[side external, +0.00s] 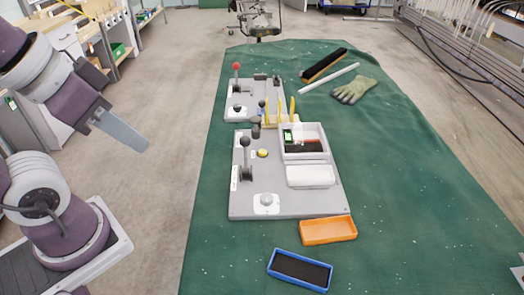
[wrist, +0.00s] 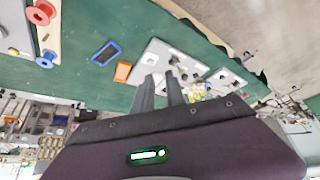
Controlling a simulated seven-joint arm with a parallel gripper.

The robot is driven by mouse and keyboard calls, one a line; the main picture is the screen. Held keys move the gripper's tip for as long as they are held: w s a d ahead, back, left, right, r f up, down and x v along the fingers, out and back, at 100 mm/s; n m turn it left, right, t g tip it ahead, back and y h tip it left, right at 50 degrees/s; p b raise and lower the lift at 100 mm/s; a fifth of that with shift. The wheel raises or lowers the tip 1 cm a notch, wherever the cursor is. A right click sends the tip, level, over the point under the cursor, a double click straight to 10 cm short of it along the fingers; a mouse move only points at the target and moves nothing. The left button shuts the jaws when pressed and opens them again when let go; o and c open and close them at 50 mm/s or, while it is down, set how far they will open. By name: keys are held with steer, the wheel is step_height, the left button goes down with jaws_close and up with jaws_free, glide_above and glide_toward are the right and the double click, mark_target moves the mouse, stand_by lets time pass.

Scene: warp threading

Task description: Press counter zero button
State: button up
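A grey control panel (side external: 240,205) lies on the green-covered table. It bears a yellow button (side external: 262,153), a white round knob or button (side external: 266,200), a black-knobbed lever (side external: 245,150) and a small unit with a green face (side external: 288,136). I cannot tell which of these is the counter zero button. My gripper (side external: 145,147) hangs in the air left of the table, well apart from the panel. In the wrist view its two fingers (wrist: 160,76) stand apart with a narrow empty gap, and they cover part of the panel (wrist: 155,52).
A second panel (side external: 235,88) with a red-knobbed lever stands behind. Orange (side external: 328,230) and blue (side external: 300,270) trays lie in front. A brush (side external: 323,65), white rod (side external: 328,79) and glove (side external: 354,90) lie at the back. The table's right side (side external: 420,200) is clear.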

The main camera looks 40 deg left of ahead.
jaws_close()
stand_by(1.3)
steer(key=w+d+f+n+g+h, duration=0.1)
steer(key=w+d+n+h, duration=0.3)
steer(key=w, duration=0.8)
steer(key=w+f+n+h, duration=0.15)
steer(key=w+n, duration=0.35)
steer(key=w, duration=0.7)
steer(key=w+a+f+n+t, duration=0.2)
steer(key=w+a+f+n, duration=0.8)
steer(key=f, duration=0.7)
steer(key=w+a, duration=0.3)
steer(key=shift+t, duration=0.3)
